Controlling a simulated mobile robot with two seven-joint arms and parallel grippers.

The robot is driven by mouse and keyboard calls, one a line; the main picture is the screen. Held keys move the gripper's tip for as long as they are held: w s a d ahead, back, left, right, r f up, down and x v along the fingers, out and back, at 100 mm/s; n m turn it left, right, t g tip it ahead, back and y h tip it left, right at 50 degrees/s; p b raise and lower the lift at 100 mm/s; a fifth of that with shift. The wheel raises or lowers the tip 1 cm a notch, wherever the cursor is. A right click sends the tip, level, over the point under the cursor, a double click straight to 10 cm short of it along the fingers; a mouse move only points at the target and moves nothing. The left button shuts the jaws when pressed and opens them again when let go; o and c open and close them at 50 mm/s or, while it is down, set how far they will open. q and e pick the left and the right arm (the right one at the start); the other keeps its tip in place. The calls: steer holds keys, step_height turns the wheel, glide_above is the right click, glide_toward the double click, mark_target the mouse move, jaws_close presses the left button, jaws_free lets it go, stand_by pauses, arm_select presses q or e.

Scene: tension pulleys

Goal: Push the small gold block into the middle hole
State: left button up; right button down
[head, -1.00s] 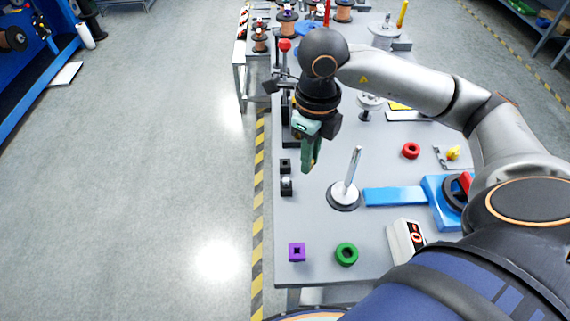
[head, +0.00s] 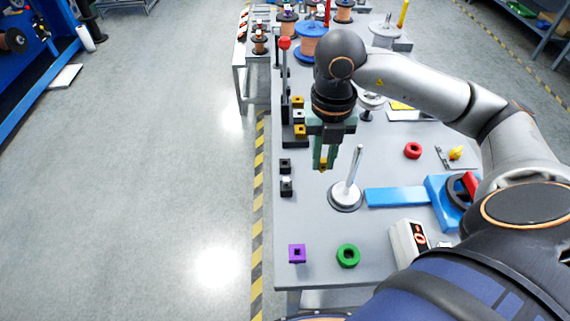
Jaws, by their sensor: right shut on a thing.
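My right gripper (head: 323,166) points down over the table, with its green fingers shut on a small gold block (head: 323,163) that shows between the fingertips. Two other gold blocks stand at the table's left side, an upper one (head: 298,101) and a lower one (head: 300,131), on a dark holder (head: 288,139) behind and left of the gripper. Small black blocks sit on the left edge, one (head: 285,166) behind the other (head: 287,187). I cannot make out which opening is the middle hole. My left gripper is not in view.
A metal rod on a round base (head: 345,198) stands just right of and in front of the gripper. A red-knobbed lever (head: 284,43) rises at the left edge. A purple square (head: 297,253), a green ring (head: 347,256) and a red ring (head: 413,151) lie on the table.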

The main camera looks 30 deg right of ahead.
steer(key=w+f, duration=0.3)
steer(key=w, duration=0.1)
steer(key=w+f, duration=0.2)
steer(key=w, duration=0.2)
steer(key=w+f, duration=0.3)
steer(key=w, duration=0.2)
steer(key=shift+d+f, duration=0.3)
steer(key=shift+w+f, duration=0.2)
steer(key=shift+f, duration=0.1)
steer(key=f, duration=0.2)
steer(key=f+p, duration=0.1)
steer(key=shift+w+f, duration=0.2)
steer(key=shift+w, duration=0.1)
steer(key=shift+f, duration=0.2)
steer(key=c, duration=0.8)
jaws_free()
